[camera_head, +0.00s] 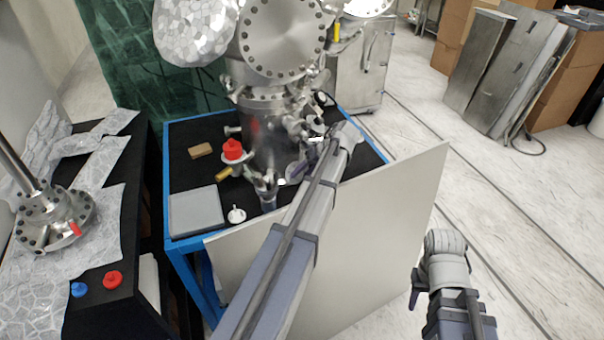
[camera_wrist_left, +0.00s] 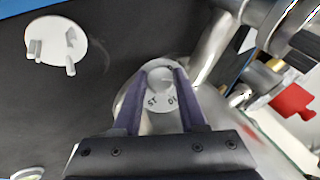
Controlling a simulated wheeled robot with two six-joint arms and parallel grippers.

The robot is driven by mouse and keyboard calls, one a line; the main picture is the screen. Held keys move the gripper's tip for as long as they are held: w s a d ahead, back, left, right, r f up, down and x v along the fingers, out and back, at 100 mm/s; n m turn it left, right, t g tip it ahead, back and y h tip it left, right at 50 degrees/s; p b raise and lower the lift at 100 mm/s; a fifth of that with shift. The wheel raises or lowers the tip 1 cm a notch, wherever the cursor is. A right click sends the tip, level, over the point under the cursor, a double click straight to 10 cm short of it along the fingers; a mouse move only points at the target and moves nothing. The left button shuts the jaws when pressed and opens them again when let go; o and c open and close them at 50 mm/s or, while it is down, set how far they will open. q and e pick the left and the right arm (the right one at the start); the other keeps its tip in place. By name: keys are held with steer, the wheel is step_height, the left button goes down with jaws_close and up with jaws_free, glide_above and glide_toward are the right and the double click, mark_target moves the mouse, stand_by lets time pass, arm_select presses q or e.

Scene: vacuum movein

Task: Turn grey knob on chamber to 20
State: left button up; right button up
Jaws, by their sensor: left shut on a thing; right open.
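In the head view my left gripper (camera_head: 313,158) is at the right side of the steel chamber (camera_head: 272,130), and the arm hides much of that spot. My right gripper (camera_head: 415,288) is open at the lower right, away from the chamber, and only partly visible.
The chamber stands on a black table with a blue frame (camera_head: 178,245). A grey box (camera_head: 196,210), a red cap (camera_head: 233,149) and a white pegged disc (camera_head: 237,214) are left of it. A pale panel (camera_head: 385,215) leans at the front. Pipes crowd the left wrist view's right side.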

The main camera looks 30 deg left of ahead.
arm_select(q)
jaws_close()
steer(key=shift+f, duration=0.1)
steer(key=shift+w+f+m+g+y+b, duration=0.15)
steer(key=shift+m+g+y+b, duration=0.2)
steer(key=shift+b, duration=0.35)
steer(key=shift+d+f+m+g+y+b, duration=0.15)
steer(key=shift+m+g+y+b, duration=0.45)
steer(key=shift+b, duration=0.45)
steer(key=shift+m+g+y+b, duration=0.45)
steer(key=shift+m+y+b, duration=0.3)
steer(key=shift+b, duration=0.5)
steer(key=shift+m+b, duration=0.5)
steer(key=shift+y, duration=0.3)
